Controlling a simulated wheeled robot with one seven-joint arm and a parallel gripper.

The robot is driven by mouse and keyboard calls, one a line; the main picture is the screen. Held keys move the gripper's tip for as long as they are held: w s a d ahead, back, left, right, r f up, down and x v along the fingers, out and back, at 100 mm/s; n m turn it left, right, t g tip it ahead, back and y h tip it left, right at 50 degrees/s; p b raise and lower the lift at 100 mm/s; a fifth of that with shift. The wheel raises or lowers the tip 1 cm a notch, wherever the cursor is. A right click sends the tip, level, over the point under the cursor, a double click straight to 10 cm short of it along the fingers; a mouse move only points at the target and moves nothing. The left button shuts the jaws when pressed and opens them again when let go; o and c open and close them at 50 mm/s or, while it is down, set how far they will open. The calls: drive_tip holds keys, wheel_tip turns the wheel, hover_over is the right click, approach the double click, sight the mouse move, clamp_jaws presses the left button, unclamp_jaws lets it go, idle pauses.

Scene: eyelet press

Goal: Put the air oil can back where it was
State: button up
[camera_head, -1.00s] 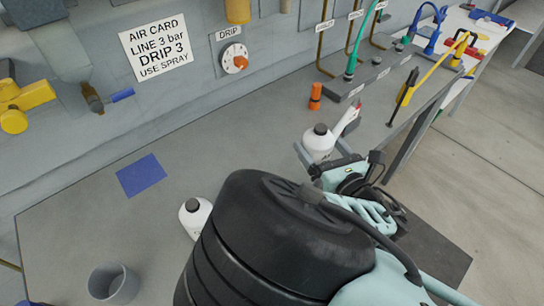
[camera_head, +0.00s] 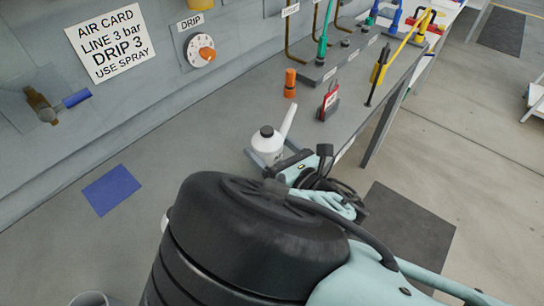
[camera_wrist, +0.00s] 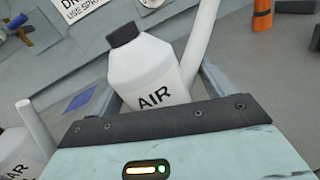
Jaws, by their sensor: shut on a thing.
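The air oil can (camera_head: 267,142) is a white bottle with a black cap and a long white spout. Its AIR label shows in the wrist view (camera_wrist: 155,75). My gripper (camera_head: 266,155) is shut on this can, with a finger on each side. Whether the can touches the bench is hard to tell. A blue square (camera_head: 111,190) lies on the bench to the left of the can; it also shows in the wrist view (camera_wrist: 78,103). A second white can (camera_wrist: 20,150) with a partly hidden label stands at the left of the wrist view.
The grey bench (camera_head: 180,150) is clear between the blue square and the can. Behind are an orange cylinder (camera_head: 290,82), a red-tagged padlock-like item (camera_head: 329,100) and a hose block (camera_head: 335,62). The drip dial (camera_head: 200,50) and the air card (camera_head: 110,44) are on the wall.

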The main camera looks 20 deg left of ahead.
wheel_tip(320, 180, down, 2)
drive_tip(key=shift+f+b, duration=0.1)
drive_tip(key=shift+b, duration=0.2)
drive_tip(key=shift+r, duration=0.2)
drive_tip(key=shift+f, duration=0.1)
